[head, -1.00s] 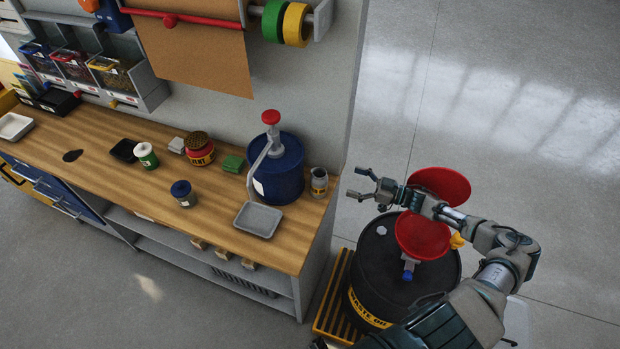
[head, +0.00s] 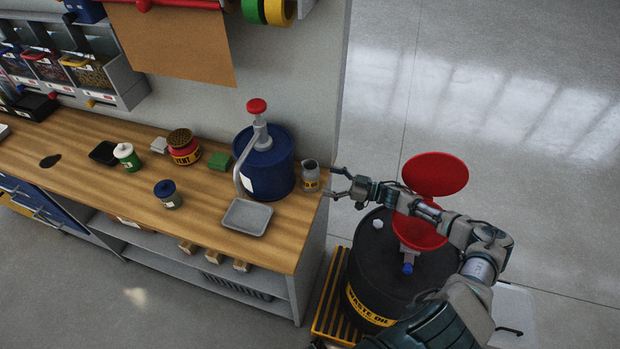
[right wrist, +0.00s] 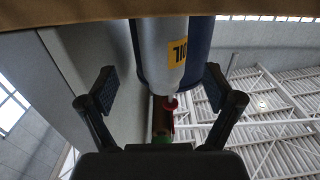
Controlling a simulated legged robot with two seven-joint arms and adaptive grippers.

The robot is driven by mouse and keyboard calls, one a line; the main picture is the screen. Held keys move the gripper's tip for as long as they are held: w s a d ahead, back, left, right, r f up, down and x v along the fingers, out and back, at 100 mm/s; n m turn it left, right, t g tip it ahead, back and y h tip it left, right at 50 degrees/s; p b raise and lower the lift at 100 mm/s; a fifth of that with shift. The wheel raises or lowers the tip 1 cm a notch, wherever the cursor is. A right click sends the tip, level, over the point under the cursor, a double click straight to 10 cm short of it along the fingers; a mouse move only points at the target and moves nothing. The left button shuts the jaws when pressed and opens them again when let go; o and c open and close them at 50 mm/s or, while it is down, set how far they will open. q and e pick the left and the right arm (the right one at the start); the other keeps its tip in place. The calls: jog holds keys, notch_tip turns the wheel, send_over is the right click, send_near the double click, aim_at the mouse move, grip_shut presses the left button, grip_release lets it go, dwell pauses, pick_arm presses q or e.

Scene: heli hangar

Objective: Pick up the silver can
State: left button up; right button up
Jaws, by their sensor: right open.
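The silver can (head: 310,178), small with a yellow label, stands upright at the right end of the wooden bench, just right of a blue drum. My right gripper (head: 332,183) is open and empty just right of the can, level with the bench edge, with a small gap between. In the right wrist view, which looks upside down, the can (right wrist: 163,48) shows beyond and between the spread fingers (right wrist: 160,90), its label partly visible. My left gripper is out of view.
The blue pump drum (head: 268,165) stands close behind the can. A grey tray (head: 247,217) lies in front of it. The black waste oil drum (head: 375,270) with a red funnel (head: 435,174) stands below my right arm. The bench (head: 285,245) is clear at its front right corner.

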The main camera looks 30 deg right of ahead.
aim_at(318, 179)
jog(key=x, duration=0.7)
jog(key=shift+s+a+f, duration=0.1)
jog(key=shift+s+a, duration=0.05)
jog(key=c, duration=1.4)
